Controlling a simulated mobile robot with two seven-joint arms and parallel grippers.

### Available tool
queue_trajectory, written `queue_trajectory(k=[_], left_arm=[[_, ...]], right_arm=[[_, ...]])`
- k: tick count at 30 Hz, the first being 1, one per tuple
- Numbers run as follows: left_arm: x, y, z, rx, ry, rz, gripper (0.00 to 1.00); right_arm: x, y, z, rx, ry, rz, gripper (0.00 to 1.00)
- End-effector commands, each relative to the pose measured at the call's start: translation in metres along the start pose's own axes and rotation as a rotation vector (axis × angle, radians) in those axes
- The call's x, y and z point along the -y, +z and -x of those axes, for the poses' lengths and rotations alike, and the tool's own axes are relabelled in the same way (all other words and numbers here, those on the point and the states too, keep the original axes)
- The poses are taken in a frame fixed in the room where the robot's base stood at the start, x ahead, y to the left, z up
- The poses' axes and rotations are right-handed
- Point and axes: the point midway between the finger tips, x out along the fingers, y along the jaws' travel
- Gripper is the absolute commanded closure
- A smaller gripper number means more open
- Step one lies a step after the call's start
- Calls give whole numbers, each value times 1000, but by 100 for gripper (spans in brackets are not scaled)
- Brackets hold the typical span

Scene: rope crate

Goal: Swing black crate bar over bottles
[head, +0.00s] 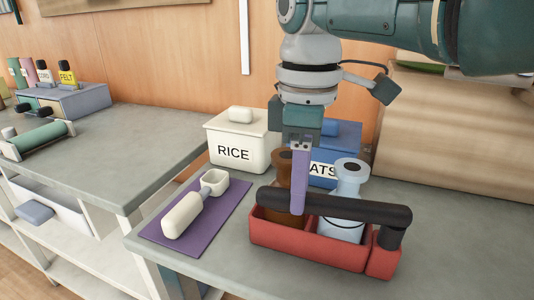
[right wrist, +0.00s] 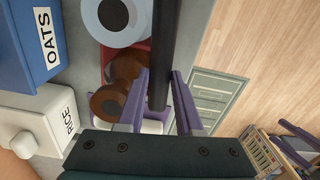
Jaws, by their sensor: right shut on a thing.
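The black crate bar (head: 345,208) lies roughly level along the near side of the red crate (head: 300,243), with a dark upright (head: 390,238) at its right end. My right gripper (head: 299,190) reaches down from above and is shut on the bar near its left part. In the right wrist view the bar (right wrist: 163,50) runs between the two purple fingers (right wrist: 162,102). A brown bottle (head: 283,168) and a pale blue bottle (head: 347,185) stand in the crate behind the bar, partly hidden by it. My left gripper is not in view.
A white RICE canister (head: 235,145) and a blue OATS box (head: 345,135) stand close behind the crate. A white scoop (head: 190,212) lies on a purple mat (head: 215,230) to the left. A second counter (head: 120,140) holds several bottles and a green roller (head: 37,138).

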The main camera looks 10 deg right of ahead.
Motion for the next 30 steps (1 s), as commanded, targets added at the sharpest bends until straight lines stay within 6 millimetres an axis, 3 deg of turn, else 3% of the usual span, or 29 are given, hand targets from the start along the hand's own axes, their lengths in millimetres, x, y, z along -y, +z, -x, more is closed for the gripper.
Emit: queue_trajectory(k=[1, 2, 9, 23, 30], left_arm=[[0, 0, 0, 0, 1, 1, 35], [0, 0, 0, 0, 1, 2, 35], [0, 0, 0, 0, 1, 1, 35], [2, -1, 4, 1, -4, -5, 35], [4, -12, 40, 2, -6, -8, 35]], right_arm=[[0, 0, 0, 1, 0, 0, 100], [0, 0, 0, 1, 0, 0, 63], [0, 0, 0, 1, 0, 1, 36], [1, 0, 2, 1, 0, 8, 35], [15, 2, 9, 1, -2, 111, 35]])
